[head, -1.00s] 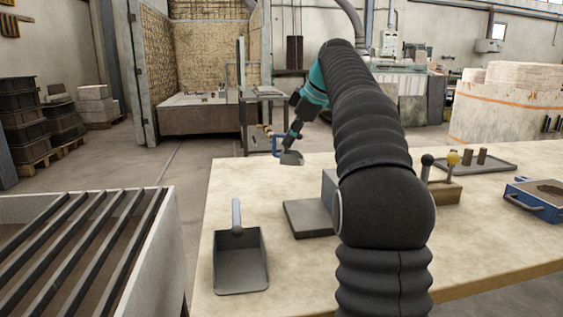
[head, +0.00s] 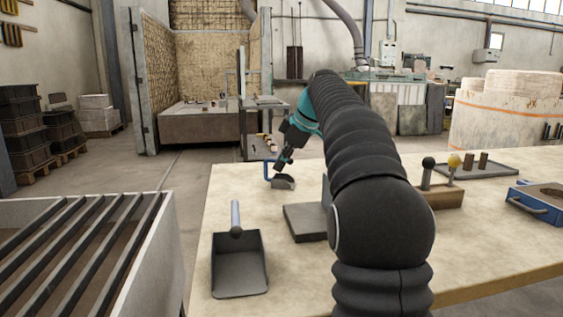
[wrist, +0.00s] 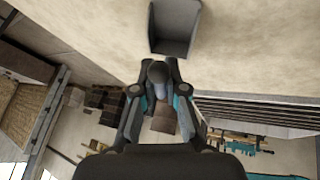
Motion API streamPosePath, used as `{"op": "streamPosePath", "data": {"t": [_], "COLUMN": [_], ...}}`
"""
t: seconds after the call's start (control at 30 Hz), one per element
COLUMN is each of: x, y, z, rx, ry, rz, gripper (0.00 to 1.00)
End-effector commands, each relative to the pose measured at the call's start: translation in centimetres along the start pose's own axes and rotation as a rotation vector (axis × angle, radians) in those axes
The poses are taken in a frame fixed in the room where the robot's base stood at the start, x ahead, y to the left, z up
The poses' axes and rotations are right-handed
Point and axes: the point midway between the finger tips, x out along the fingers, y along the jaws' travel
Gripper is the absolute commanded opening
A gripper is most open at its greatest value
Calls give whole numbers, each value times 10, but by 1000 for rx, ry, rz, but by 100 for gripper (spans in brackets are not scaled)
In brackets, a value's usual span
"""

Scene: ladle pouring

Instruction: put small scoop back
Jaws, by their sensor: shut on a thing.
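My gripper (head: 281,163) is at the far left part of the table, shut on the handle of the small scoop (head: 283,183). The scoop's grey pan hangs below the jaws, low near the tabletop; I cannot tell if it touches. In the wrist view my gripper (wrist: 160,72) closes around the handle, with a dark round end between the fingers.
A grey plate with an upright (head: 303,223) is partly hidden by my arm. A wooden block with ball-topped levers (head: 447,197), a dark tray (head: 490,169) and a blue box (head: 540,200) are on the right. A slatted bin (head: 160,255) stands left of the table (head: 225,185).

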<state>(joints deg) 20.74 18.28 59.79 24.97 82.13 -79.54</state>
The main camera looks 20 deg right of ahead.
Motion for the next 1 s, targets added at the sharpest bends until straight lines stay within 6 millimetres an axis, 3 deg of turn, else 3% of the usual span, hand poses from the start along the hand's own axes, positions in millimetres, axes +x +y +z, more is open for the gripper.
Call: {"op": "streamPosePath", "data": {"t": [0.03,0.1,0.53,1.0], "x": [0,0,-9,-96], "y": [0,0,1,2], "z": [0,0,-1,-2], "rx": [0,0,1,1], "ry": [0,0,0,1], "rz": [0,0,2,3], "gripper": [19,36,36,36]}}
